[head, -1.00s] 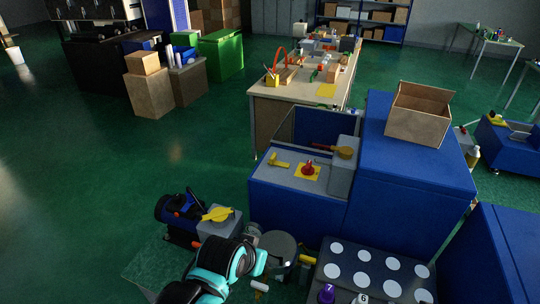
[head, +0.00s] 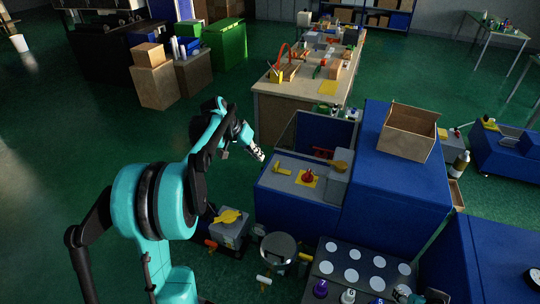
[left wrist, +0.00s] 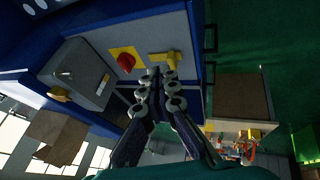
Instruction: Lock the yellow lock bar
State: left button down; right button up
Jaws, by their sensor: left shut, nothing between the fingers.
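The yellow lock bar (head: 282,170) lies on the grey top of the blue press cabinet (head: 300,208), near its left edge, left of a red knob on a yellow plate (head: 308,177). My left gripper (head: 259,154) is at the cabinet's far left corner, a little above and left of the bar. It is shut and empty. In the left wrist view the closed fingertips (left wrist: 160,74) point at the yellow bar (left wrist: 168,60), partly covering it; whether they touch cannot be told. The red knob (left wrist: 126,61) shows beside it.
A grey box with a yellow part (head: 338,166) stands right of the knob. A taller blue cabinet holds an open carton (head: 409,130). A workbench (head: 310,85) with tools stands behind. A grey machine with a yellow handle (head: 228,216) sits below.

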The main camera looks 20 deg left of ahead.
pick_arm(q)
jog(key=w+a+f+h+p, duration=0.1)
jog(key=w+a+f+p, duration=0.2)
jog(key=a, duration=0.5)
jog(key=shift+w+a+m+h+p, duration=0.35)
jog(key=shift+w+p, duration=0.2)
jog(key=shift+w, duration=0.4)
jog(key=x, duration=1)
jog(key=shift+w+r, duration=0.1)
jog(key=d, duration=0.3)
jog(key=shift+w+d+p, duration=0.1)
jog(key=shift+d+p, duration=0.1)
jog(key=shift+p, duration=0.2)
jog(key=shift+d, duration=0.35)
